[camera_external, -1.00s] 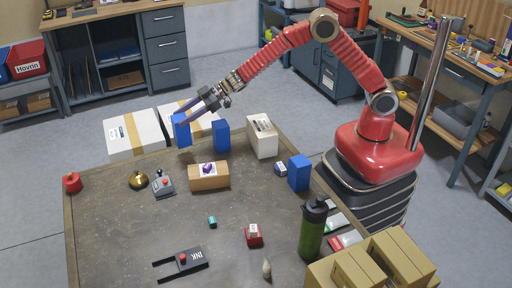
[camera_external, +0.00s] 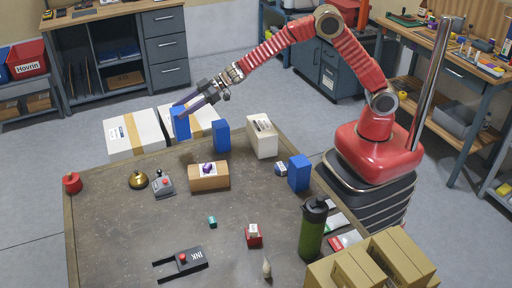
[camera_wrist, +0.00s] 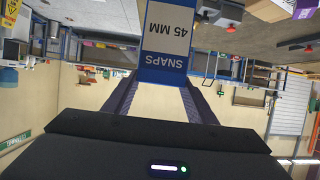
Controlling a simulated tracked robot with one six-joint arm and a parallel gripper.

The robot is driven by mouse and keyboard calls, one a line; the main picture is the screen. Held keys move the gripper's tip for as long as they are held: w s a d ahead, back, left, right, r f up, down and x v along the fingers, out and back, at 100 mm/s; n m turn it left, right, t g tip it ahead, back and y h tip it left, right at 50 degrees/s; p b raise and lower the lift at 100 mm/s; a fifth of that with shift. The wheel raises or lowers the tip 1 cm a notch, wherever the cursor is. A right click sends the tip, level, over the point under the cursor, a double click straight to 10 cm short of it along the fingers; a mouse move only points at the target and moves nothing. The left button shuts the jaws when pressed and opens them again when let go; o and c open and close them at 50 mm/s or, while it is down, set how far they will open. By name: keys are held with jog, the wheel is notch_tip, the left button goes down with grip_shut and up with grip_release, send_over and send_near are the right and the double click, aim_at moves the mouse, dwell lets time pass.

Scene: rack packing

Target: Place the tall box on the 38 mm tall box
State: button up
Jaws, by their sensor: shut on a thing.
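My gripper (camera_external: 191,105) is shut on a blue box (camera_external: 181,123) and holds it in the air near the table's far left edge. In the wrist view this blue box (camera_wrist: 165,35) is between my fingers, and its label reads "SNAPS 45 MM" upside down. A second blue box (camera_external: 222,136) stands upright on the table just right of the held one, apart from it. A third blue box (camera_external: 299,173) stands at the table's right edge. Their sizes cannot be read, so I cannot tell which is the 38 mm box.
A tan box (camera_external: 209,180) with a purple item on it lies in front of the second blue box. A cream box (camera_external: 262,136) stands to its right. A brass bell (camera_external: 138,180), a green bottle (camera_external: 312,232) and cartons (camera_external: 345,272) are also there.

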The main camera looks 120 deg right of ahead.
jog(key=shift+a+r, duration=0.1)
jog(key=shift+w+a+r, duration=0.1)
jog(key=shift+r, duration=0.2)
jog(key=r, duration=0.2)
jog(key=a+r, duration=0.1)
jog(key=r, duration=0.2)
jog(key=shift+a, duration=0.2)
jog(key=s+a+r+n+g+y, duration=0.1)
jog(key=s+a+r+n+y, duration=0.1)
jog(key=s+a+r, duration=0.4)
jog(key=s+a+r+n+y, duration=0.2)
jog(key=s+a+r+y, duration=0.15)
jog(key=a, duration=0.35)
jog(key=s+a+f+n+g+y, duration=0.1)
jog(key=s+a+n+g+y, duration=0.2)
jog(key=s+a, duration=0.7)
jog(key=s+a+f+n+g+y, duration=0.1)
jog(key=s+a+n+g+y, duration=0.2)
jog(key=s+a+n, duration=0.3)
jog(key=s+a+g, duration=0.1)
jog(key=s+a, duration=0.2)
jog(key=s, duration=0.4)
jog(key=shift+s+a+f+g+y, duration=0.25)
jog(key=shift+s+a+g+y, duration=0.05)
jog(key=shift+a+y, duration=0.05)
